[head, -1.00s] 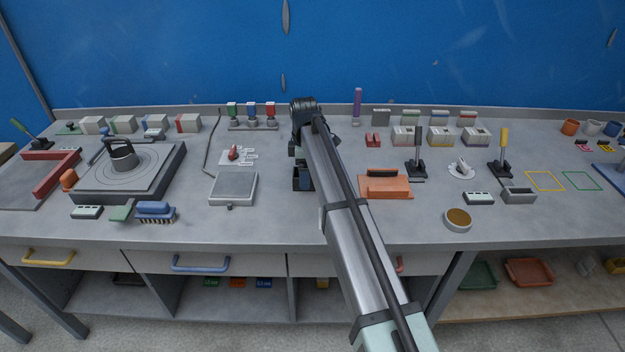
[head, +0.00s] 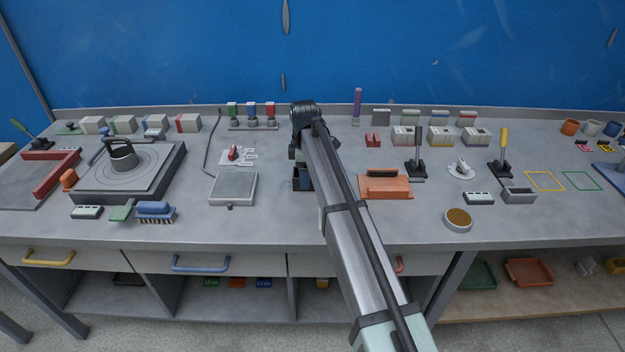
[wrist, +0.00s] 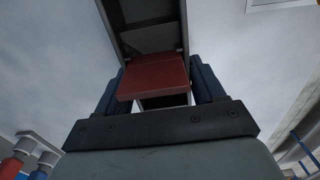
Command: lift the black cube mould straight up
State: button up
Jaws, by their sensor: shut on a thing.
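The black cube mould (head: 301,184) shows in the head view as a dark open box at mid-table, partly hidden by my arm. In the wrist view the dark mould (wrist: 150,38) has open compartments and runs out of the top of the picture. A red-brown block (wrist: 154,82) at its near end lies between the two dark blue fingers of my gripper (wrist: 155,85), which is shut on it. My arm hides the gripper in the head view. I cannot tell whether the mould's underside touches the table.
A grey scale-like plate (head: 233,188) stands to the left of the mould. An orange-brown holder (head: 386,184) stands close on the right, past my arm. A round tin (head: 458,219) is near the front edge. Free table lies in front of the mould.

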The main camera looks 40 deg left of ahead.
jog(key=shift+c, duration=1.4)
jog(key=shift+r, duration=0.15)
notch_tip(320, 180, up, 7)
dwell(0.8)
